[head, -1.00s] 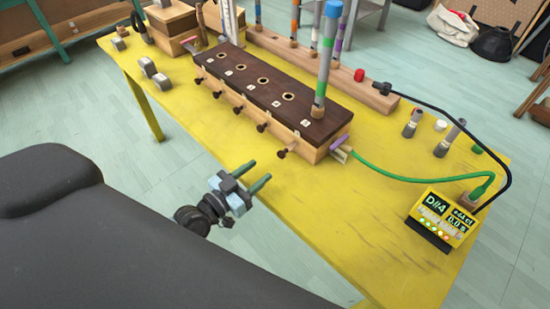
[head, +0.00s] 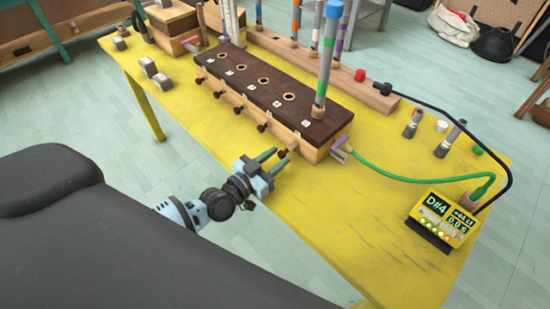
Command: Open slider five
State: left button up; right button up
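A long wooden box (head: 315,151) with a dark top (head: 270,80) stands on the yellow table. Several dark slider knobs on pale stems stick out along its near side. The rightmost knob (head: 281,154), the fifth along the row, is on its stem near the box's right end. My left gripper (head: 279,157) is at this knob, its two green fingers apart. The knob shows at the fingertips; whether they touch it I cannot tell. A grey tube with green and blue bands (head: 324,65) stands upright in the top's right end. My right gripper is not in view.
A green hose (head: 405,180) runs from the box's right end to a yellow tuner (head: 441,217) reading D#4. A wooden rack (head: 365,92) with banded tubes stands behind. Small grey pieces (head: 147,66) lie left. The yellow table's (head: 340,220) front is clear.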

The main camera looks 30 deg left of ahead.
pick_arm(q)
grip_shut()
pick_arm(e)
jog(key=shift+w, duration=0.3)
pick_arm(q)
jog(key=shift+s, duration=0.15)
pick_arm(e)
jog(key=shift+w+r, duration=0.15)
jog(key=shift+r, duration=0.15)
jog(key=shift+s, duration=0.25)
pick_arm(q)
jog(key=shift+o, duration=1.4)
grip_release()
jog(key=shift+a, duration=0.1)
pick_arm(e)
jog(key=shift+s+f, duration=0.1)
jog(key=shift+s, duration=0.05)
pick_arm(q)
jog(key=shift+s, duration=0.1)
jog(key=v, duration=0.7)
jog(key=shift+s+a, duration=0.15)
jog(key=shift+s, duration=0.15)
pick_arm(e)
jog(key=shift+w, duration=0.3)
